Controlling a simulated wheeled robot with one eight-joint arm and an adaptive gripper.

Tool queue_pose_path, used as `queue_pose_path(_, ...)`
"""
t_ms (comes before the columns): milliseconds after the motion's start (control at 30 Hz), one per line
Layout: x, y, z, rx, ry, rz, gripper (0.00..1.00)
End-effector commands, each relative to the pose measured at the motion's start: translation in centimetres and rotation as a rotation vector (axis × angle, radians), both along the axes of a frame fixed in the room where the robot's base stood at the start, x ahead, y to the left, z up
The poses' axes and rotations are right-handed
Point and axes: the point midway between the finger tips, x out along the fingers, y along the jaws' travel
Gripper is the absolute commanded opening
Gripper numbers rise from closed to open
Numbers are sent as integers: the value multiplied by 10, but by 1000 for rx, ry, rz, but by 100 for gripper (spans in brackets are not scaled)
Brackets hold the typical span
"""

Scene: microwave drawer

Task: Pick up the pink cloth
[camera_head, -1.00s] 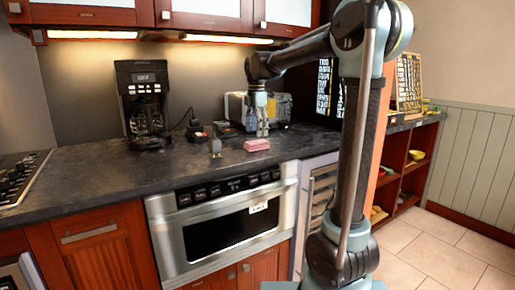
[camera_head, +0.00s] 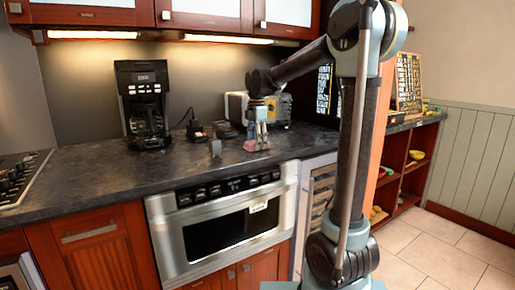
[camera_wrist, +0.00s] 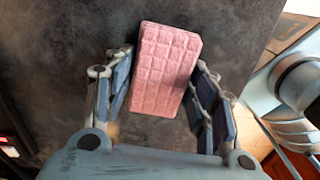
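The pink cloth (camera_wrist: 164,68) is a folded block with a grid texture, lying on the dark counter. In the head view the cloth (camera_head: 257,146) is partly hidden behind my gripper (camera_head: 257,138), which points straight down at it. In the wrist view my gripper (camera_wrist: 165,92) is open, with one finger on each side of the cloth. Whether the fingertips touch the counter cannot be told.
A small grey object (camera_head: 215,148) stands on the counter left of the cloth. A black coffee maker (camera_head: 146,105) is further left, and a toaster (camera_head: 277,108) is behind my gripper. The counter's front edge (camera_head: 240,172) is close, above the microwave drawer (camera_head: 225,225).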

Motion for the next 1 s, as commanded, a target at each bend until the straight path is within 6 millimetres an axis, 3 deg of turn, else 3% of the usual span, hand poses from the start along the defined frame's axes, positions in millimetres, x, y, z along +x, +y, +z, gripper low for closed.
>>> queue_pose_path(467, 0, 0, 5, 0, 0, 0, 29)
queue_pose_path(1000, 0, 0, 86, 0, 0, 0, 29)
